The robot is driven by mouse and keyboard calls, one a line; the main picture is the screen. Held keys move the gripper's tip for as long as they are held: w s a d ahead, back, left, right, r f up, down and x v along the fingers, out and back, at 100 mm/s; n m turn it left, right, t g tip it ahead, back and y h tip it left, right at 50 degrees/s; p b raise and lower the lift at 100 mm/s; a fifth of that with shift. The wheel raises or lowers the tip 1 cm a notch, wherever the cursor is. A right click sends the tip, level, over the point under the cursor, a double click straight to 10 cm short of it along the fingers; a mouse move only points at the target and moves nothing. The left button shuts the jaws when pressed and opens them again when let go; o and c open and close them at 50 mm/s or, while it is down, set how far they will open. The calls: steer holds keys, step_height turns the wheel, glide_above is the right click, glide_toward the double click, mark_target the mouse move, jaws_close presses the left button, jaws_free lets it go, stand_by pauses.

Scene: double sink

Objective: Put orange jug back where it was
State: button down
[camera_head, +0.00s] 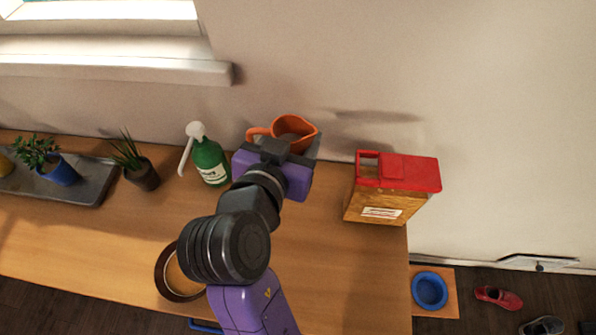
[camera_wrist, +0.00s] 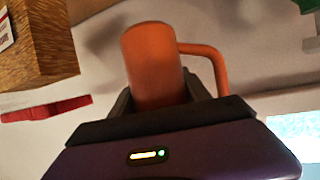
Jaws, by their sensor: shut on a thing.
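The orange jug (camera_head: 293,127) is at the back of the wooden counter, close to the wall, with its handle to the left in the head view. My gripper (camera_head: 284,158) is shut on the jug, and my arm hides its lower part there. In the wrist view the jug (camera_wrist: 153,66) sits between the two dark fingers of my gripper (camera_wrist: 160,100), with its handle to the right. I cannot tell whether the jug's base touches the counter.
A green pump bottle (camera_head: 209,161) stands left of my gripper. A wooden box with a red lid (camera_head: 397,172) stands to the right near the counter's end. A round brown-rimmed dish (camera_head: 167,283) lies at the front. Potted plants (camera_head: 142,174) and a grey tray (camera_head: 90,188) are farther left.

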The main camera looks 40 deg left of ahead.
step_height(320, 180, down, 12)
steer(key=shift+a+r, duration=0.1)
stand_by(0.4)
steer(key=c, duration=0.5)
jaws_free()
steer(key=shift+f, duration=0.2)
steer(key=shift+r, duration=0.25)
steer(key=b+v, duration=0.1)
steer(key=v, duration=1.1)
steer(key=shift+f, duration=0.15)
